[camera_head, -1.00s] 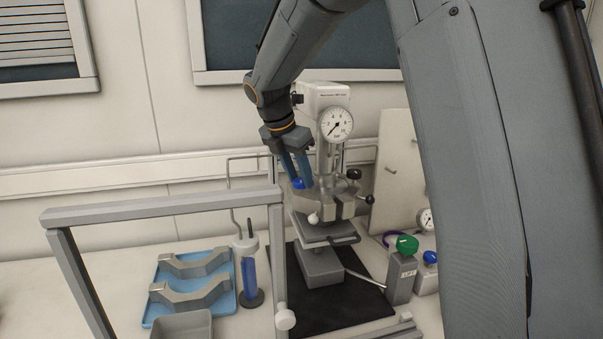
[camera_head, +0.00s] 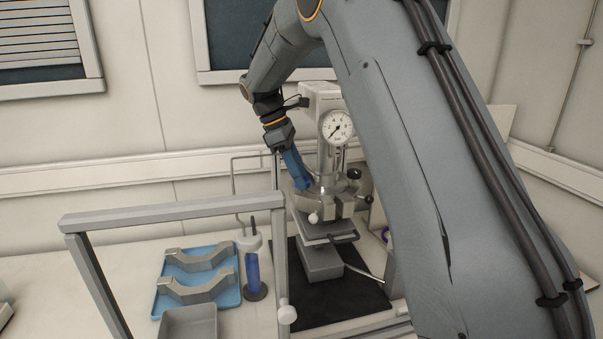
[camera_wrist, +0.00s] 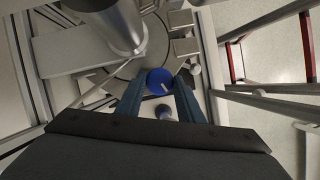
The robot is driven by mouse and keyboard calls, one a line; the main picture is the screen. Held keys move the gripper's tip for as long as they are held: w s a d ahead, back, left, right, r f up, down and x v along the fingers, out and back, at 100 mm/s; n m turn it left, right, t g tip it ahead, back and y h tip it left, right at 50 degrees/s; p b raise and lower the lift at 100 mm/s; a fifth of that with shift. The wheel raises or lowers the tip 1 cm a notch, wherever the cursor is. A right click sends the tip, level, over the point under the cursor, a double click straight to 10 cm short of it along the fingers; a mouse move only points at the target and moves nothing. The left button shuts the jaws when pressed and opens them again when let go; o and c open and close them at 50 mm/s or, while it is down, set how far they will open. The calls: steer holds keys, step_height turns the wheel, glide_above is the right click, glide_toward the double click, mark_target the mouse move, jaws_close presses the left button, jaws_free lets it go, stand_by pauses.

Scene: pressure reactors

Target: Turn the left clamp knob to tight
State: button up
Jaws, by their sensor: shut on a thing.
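The left clamp knob is the round blue cap (camera_wrist: 159,80) with a white pointer mark, on the near edge of the reactor head in the wrist view. My gripper (camera_wrist: 159,87) has one blue finger on each side of it and is shut on it. In the head view my gripper (camera_head: 302,186) points down at the left side of the reactor's clamp ring (camera_head: 318,202), and its fingers mostly hide the knob. The right clamp's dark knob (camera_head: 353,174) shows on the other side of the ring. The reactor's white-faced gauge (camera_head: 337,126) stands above.
A grey frame (camera_head: 170,212) stands in front at the left. Behind it a blue tray (camera_head: 232,296) holds two grey clamp halves, beside a blue cylinder (camera_head: 253,275) and a grey bin (camera_head: 190,322). The reactor stands on a black mat (camera_head: 345,307). My arm covers the right side.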

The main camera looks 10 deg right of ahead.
steer(key=m, duration=0.2)
steer(key=m+g+y, duration=0.1)
steer(key=m, duration=0.2)
steer(key=shift+w+d+g, duration=0.1)
steer(key=shift+w+g, duration=0.1)
steer(key=shift+g, duration=0.1)
steer(key=shift+m, duration=0.3)
steer(key=o, duration=1.1)
steer(key=shift+c, duration=0.2)
steer(key=p+v, duration=0.1)
steer(key=v, duration=0.7)
steer(key=shift+d+p, duration=0.15)
steer(key=shift+p, duration=0.25)
steer(key=shift+r, duration=0.1)
